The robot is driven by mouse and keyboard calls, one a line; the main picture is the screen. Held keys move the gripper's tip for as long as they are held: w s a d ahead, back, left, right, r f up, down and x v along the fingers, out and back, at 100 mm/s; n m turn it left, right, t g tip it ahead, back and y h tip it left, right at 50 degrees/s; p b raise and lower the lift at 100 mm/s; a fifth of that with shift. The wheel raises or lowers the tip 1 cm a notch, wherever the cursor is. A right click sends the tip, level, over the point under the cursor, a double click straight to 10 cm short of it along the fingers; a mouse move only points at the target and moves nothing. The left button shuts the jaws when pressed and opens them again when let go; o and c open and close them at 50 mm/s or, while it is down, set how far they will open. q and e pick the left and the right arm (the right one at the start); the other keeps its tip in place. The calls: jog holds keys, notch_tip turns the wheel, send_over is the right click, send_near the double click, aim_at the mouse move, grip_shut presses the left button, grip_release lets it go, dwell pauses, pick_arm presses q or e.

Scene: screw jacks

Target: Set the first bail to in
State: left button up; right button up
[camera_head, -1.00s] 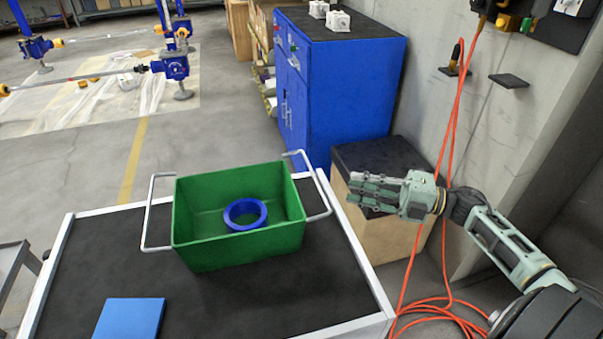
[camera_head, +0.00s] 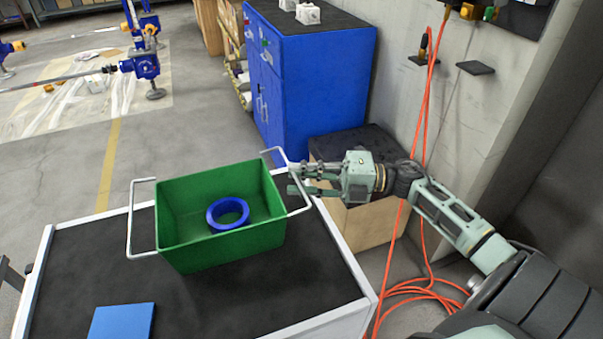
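A green bin (camera_head: 220,247) stands on the black-topped cart, with a blue ring (camera_head: 228,214) lying inside it. It has two pale wire bails, both swung outward over the bin's ends: the left bail (camera_head: 129,218) and the right bail (camera_head: 302,189). Which one is the first bail is not marked. My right gripper (camera_head: 292,179) points left at the right bail, its fingers apart and overlapping the bail's outer bar in the picture. I cannot tell whether they touch it. Nothing shows between the fingers. My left gripper is out of view.
The cart (camera_head: 300,265) has a pale raised rim, and a blue flat piece (camera_head: 122,322) lies near its front. A wooden box with a dark top (camera_head: 365,226) stands behind my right gripper. Orange cables (camera_head: 427,130) hang by the wall. A blue cabinet (camera_head: 322,85) stands behind.

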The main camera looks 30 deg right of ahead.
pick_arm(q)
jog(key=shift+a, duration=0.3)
pick_arm(e)
grip_shut()
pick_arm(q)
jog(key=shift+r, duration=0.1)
